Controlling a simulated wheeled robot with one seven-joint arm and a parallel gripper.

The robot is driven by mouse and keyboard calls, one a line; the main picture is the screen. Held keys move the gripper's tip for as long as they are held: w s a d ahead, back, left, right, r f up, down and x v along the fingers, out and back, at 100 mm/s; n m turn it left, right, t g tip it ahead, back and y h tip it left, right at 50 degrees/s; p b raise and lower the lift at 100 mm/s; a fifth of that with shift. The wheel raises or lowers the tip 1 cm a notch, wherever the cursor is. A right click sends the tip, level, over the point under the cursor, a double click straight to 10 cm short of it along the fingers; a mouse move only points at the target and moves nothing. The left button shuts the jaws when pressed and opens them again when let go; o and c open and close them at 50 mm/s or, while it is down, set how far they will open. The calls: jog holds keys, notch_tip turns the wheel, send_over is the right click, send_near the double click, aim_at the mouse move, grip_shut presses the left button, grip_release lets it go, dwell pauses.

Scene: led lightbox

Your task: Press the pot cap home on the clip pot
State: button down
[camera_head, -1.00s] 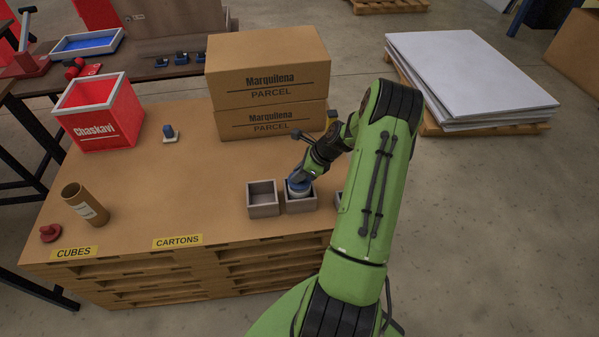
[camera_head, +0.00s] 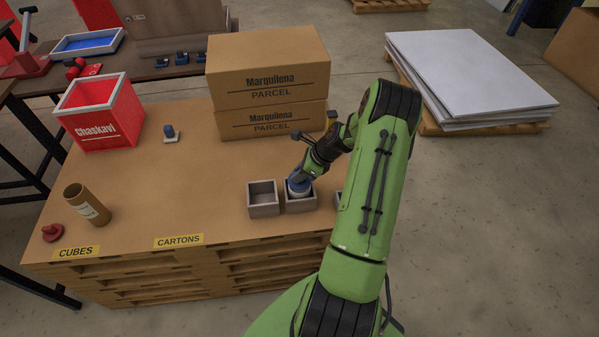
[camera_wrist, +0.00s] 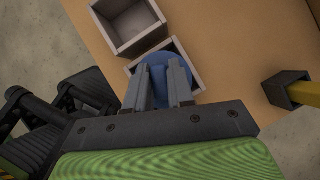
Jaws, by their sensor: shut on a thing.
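The blue pot cap (camera_head: 294,184) is at the middle grey open box (camera_head: 301,206), on top of a whitish round body that looks like the clip pot (camera_head: 300,193). My gripper (camera_wrist: 161,70) is shut on the cap, with its two grey fingers pointing at it. In the wrist view the blue cap (camera_wrist: 178,53) shows around and behind the fingers, inside the box's walls. The fingers hide part of the cap, and the pot below is hidden there. I cannot tell whether the cap sits fully down or level.
Another box (camera_wrist: 286,95) with a yellow thing is at right. Parcel cartons (camera_head: 270,90) stand behind. The table's middle-left is clear.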

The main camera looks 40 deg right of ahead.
jog(key=shift+f+b, duration=0.6)
jog(key=shift+f, duration=0.5)
jog(key=c, duration=0.9)
grip_release()
jog(key=p+v, duration=0.4)
jog(key=v, duration=1.1)
jog(key=shift+r+p, duration=0.35)
jog(key=shift+p, duration=0.05)
jog(key=shift+d, duration=0.1)
